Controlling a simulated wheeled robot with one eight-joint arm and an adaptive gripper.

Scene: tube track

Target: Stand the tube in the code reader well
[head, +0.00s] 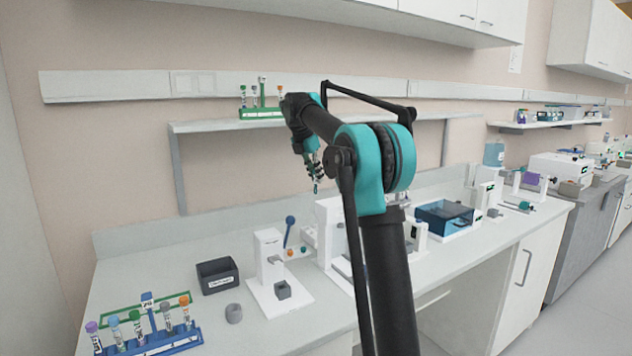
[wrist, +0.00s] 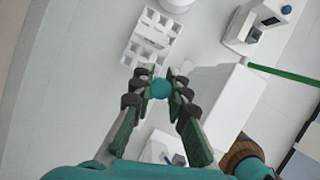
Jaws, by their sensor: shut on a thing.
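My gripper (head: 316,180) hangs in the air above the bench in the head view, pointing down. In the wrist view my gripper (wrist: 160,88) is shut on a tube, whose teal cap (wrist: 160,90) shows between the fingertips. The tube's body is mostly hidden there; a thin tip of the tube (head: 316,189) shows below the fingers in the head view. A white stand with a small dark grey square block (head: 283,290) on its base is on the bench, below and left of my gripper. It may be the code reader with its well; I cannot read any label.
A blue rack (head: 175,342) with several capped tubes stands front left. A dark labelled bin (head: 218,276) and a grey ring (head: 233,313) are near the white stand. A white machine (head: 330,225) stands beside my arm. A white rack (wrist: 151,37) with square holes shows empty.

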